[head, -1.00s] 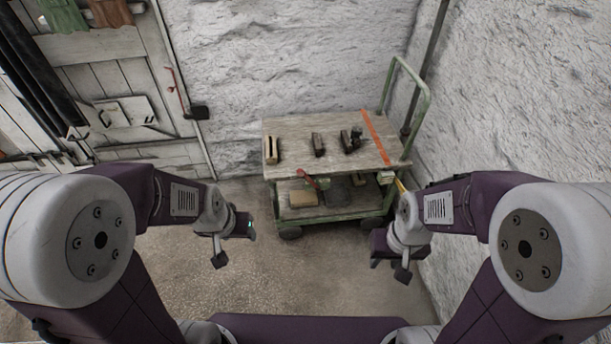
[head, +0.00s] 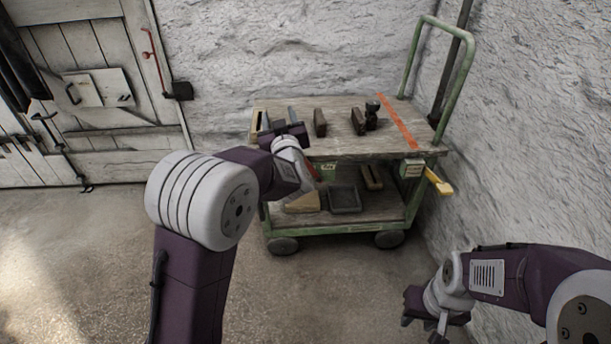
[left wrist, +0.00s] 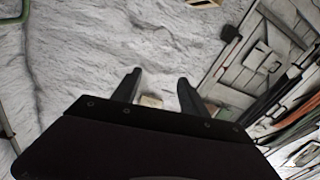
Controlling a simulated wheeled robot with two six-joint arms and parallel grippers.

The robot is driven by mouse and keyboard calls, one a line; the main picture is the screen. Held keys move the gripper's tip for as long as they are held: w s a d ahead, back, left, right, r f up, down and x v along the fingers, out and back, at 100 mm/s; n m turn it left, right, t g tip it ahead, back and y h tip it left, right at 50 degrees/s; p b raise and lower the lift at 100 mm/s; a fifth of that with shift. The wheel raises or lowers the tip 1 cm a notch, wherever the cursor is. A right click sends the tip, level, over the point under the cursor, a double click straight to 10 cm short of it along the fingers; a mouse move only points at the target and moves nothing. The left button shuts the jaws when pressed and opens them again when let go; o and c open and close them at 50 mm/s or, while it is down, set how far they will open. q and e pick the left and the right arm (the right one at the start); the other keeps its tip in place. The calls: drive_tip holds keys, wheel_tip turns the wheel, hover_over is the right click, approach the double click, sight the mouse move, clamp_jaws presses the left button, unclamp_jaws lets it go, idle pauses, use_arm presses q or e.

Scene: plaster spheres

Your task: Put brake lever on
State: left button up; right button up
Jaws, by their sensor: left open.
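A green cart (head: 325,229) with wooden decks stands against the wall. A yellow-ended lever (head: 439,182) sticks out at its right front corner. A red lever on its front (head: 312,169) is mostly hidden behind my left arm. I cannot tell which is the brake lever. My left gripper (head: 279,118) is open at the cart's front left, over or near the top deck's edge. In the left wrist view its fingers (left wrist: 158,88) are apart, with a pale block (left wrist: 151,101) visible beyond them. My right gripper (head: 409,307) hangs low at the right, away from the cart; its fingers are unclear.
The top deck carries a pale block (head: 257,122), a dark block (head: 320,122) and a dark tool (head: 362,119). The lower shelf holds a dark tray (head: 345,199). A rough wall (head: 530,140) stands close on the right. The floor (head: 330,290) ahead is clear.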

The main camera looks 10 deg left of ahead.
use_arm(q)
drive_tip(key=w+d+f+h+b, duration=0.1)
drive_tip(key=w+d+f+b, duration=0.15)
drive_tip(key=f+b, duration=0.9)
drive_tip(key=shift+m, duration=0.5)
drive_tip(key=w+f+p, duration=0.1)
drive_tip(key=p, duration=0.2)
drive_tip(key=w+f+p, duration=0.1)
drive_tip(key=w+p, duration=0.1)
drive_tip(key=p, duration=0.1)
drive_tip(key=w+a+f+p, duration=0.1)
drive_tip(key=w+p, duration=0.1)
drive_tip(key=shift+w+p, duration=0.2)
drive_tip(key=shift+p, duration=0.2)
drive_tip(key=shift+w+a+f+b, duration=0.25)
drive_tip(key=shift+w+f+b, duration=0.1)
drive_tip(key=shift+w+b, duration=0.25)
drive_tip(key=shift+w+a+r, duration=0.1)
drive_tip(key=shift+w+r, duration=0.05)
drive_tip(key=shift+w, duration=0.35)
clamp_jaws()
use_arm(e)
wheel_tip(320, 180, down, 8)
drive_tip(key=shift+w+d, duration=0.15)
